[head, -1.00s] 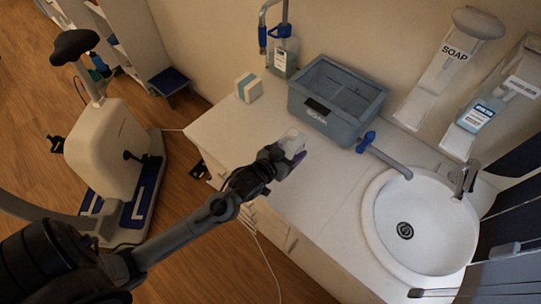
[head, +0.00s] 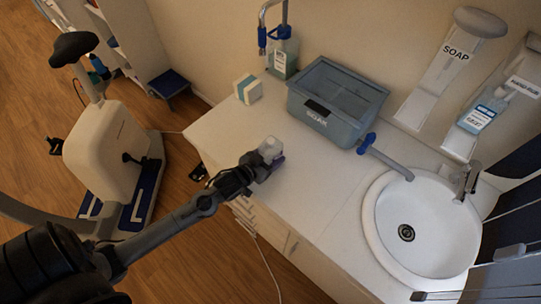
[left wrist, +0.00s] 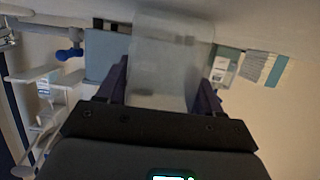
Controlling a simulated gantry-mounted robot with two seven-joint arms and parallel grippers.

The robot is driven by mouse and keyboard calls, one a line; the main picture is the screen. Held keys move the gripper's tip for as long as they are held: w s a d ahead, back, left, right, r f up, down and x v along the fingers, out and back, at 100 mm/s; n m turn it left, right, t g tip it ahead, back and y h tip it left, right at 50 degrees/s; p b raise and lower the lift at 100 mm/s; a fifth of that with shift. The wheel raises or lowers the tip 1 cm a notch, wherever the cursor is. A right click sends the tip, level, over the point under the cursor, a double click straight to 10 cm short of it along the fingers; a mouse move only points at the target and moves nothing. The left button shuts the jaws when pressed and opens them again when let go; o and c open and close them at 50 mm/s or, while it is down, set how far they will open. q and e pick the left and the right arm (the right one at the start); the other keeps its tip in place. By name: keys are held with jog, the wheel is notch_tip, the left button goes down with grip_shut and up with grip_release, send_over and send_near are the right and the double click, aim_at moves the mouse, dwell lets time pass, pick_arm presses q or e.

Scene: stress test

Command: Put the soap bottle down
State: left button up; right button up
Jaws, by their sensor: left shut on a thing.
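The soap bottle (head: 271,148) is a small, pale, translucent container. My left gripper (head: 266,162) is shut on it, with the bottle rising above the fingers at the left part of the white counter (head: 310,180). I cannot tell whether the bottle's base touches the counter. In the left wrist view the bottle (left wrist: 168,62) stands between the two dark purple fingers (left wrist: 160,88) and blocks the middle of the view. My right gripper does not show.
A grey-blue tub (head: 335,104) stands behind, near the wall. A white box (head: 248,89) and a pump bottle (head: 283,58) are at the back left. A white sink (head: 430,220) with a tap (head: 468,180) is at right. The counter between gripper and sink is clear.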

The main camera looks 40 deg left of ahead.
pick_arm(q)
jog(key=shift+f, duration=0.1)
jog(key=o, duration=1)
jog(key=shift+o, duration=0.2)
jog(key=shift+r, duration=0.2)
jog(key=p+v, duration=0.1)
jog(key=v, duration=1)
jog(key=shift+s, duration=0.2)
jog(key=shift+s+d, duration=0.1)
jog(key=shift+s, duration=0.1)
jog(key=s+d+f+m+g, duration=0.1)
jog(key=s+d+m+g, duration=0.1)
jog(key=s+d+g, duration=0.7)
jog(key=s+g, duration=0.2)
jog(key=shift+s+d+f, duration=0.4)
